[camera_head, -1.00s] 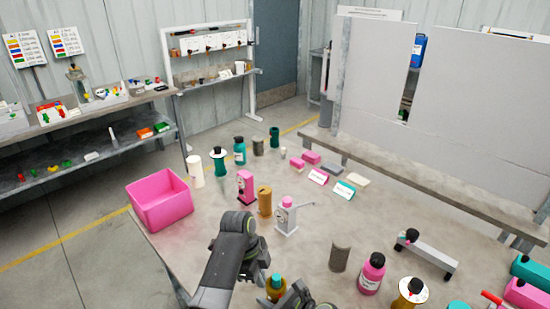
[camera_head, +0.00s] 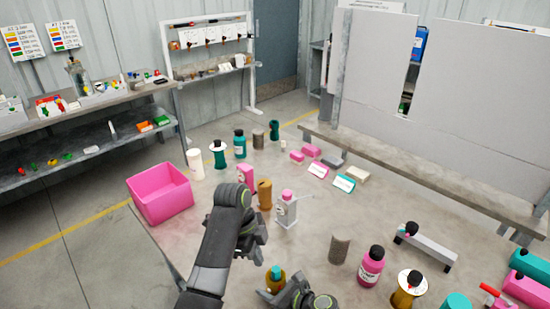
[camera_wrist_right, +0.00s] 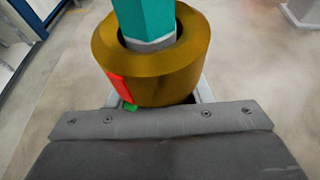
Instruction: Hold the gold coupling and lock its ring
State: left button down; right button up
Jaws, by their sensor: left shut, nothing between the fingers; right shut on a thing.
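The gold coupling (camera_head: 275,284) has a teal top and sits near the bottom middle of the head view. In the right wrist view it is a thick gold ring (camera_wrist_right: 168,75) around a grey collar, with a teal six-sided post rising from it. A red patch and a small green mark show on the ring's lower left side. My right gripper (camera_head: 290,291) is shut on the coupling; its fingers are mostly hidden beneath the ring in the wrist view. My left gripper (camera_head: 256,246) is shut and empty, above the coupling in the head view and apart from it.
A gold cylinder (camera_head: 264,194), a pink-topped grey pump (camera_head: 287,208) and a pink bin (camera_head: 160,194) stand beyond my left gripper. A grey-brown cylinder (camera_head: 339,249), a pink bottle (camera_head: 371,266) and a gold spool (camera_head: 408,287) stand to the right. Bare tabletop lies between them.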

jog(key=o, duration=1.3)
jog(key=shift+d, duration=0.1)
